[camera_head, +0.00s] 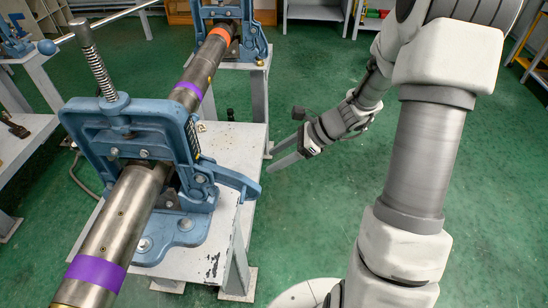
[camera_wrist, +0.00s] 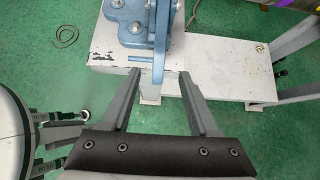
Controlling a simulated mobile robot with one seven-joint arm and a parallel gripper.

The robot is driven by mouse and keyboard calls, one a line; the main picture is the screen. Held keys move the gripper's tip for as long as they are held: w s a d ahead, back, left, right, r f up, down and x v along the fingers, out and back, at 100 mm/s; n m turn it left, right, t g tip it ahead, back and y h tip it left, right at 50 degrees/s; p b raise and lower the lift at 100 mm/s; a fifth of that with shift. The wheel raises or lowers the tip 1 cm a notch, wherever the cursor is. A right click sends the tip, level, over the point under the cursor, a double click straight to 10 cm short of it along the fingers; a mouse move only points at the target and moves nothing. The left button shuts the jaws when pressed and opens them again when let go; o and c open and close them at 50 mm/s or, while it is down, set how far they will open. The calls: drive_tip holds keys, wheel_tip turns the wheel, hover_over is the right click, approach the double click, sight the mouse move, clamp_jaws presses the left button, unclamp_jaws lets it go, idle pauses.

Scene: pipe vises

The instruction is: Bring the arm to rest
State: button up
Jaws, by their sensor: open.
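My gripper (camera_head: 286,162) is at the end of my arm, to the right of the white vise stand in the head view. It is over the green floor and points left toward the stand. The vise also shows ahead of the fingers in the wrist view (camera_wrist: 160,40).
A second blue vise (camera_head: 256,45) holds the pipe farther back. Purple bands (camera_head: 95,272) and an orange band (camera_head: 219,33) mark the pipe. Another bench (camera_head: 22,145) stands at the left. Shelves (camera_head: 313,12) stand at the back. Green floor (camera_head: 300,230) around my arm is clear.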

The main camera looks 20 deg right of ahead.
drive_tip(key=s+r+n+t+h, duration=0.2)
drive_tip(key=s+r+n+h, duration=0.6)
drive_tip(key=s+r+n, duration=1.1)
drive_tip(key=r+n, duration=0.1)
drive_tip(key=n, duration=0.2)
drive_tip(key=shift+s+a+h, duration=0.3)
drive_tip(key=shift+h, duration=0.1)
idle(1.2)
